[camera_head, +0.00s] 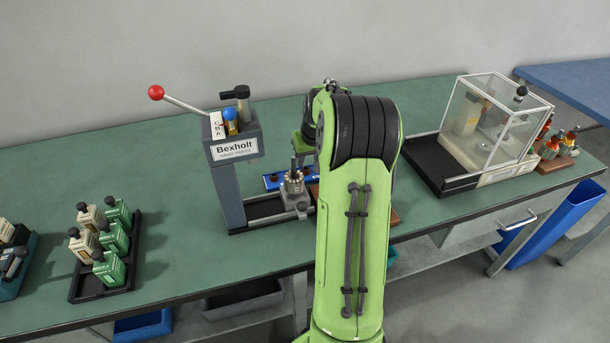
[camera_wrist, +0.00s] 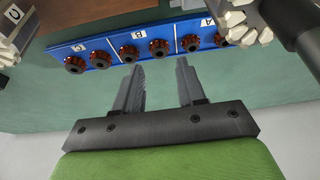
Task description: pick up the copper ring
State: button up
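Several copper-red rings with dark centres sit in a row on a blue strip (camera_wrist: 160,31) in the wrist view, two by each of the labels A, B and C. One copper ring (camera_wrist: 159,47) is just beyond the gap between my fingers. Which ring the task means I cannot tell. My gripper (camera_wrist: 160,65) is open and empty, with its fingertips short of the row.
A Bexholt hand press (camera_head: 228,165) with a red-knobbed lever stands left of my arm. Its pale toothed part (camera_wrist: 240,28) is close right of my fingers. A clear case (camera_head: 490,125) stands right; a black tray (camera_head: 75,290) of bottles is left.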

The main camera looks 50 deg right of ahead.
aim_at(305, 171)
jog(key=b+x, duration=0.2)
jog(key=x, duration=0.4)
jog(key=shift+w+d+r, duration=0.1)
jog(key=shift+r, duration=0.15)
grip_shut()
jog(key=shift+r, duration=0.1)
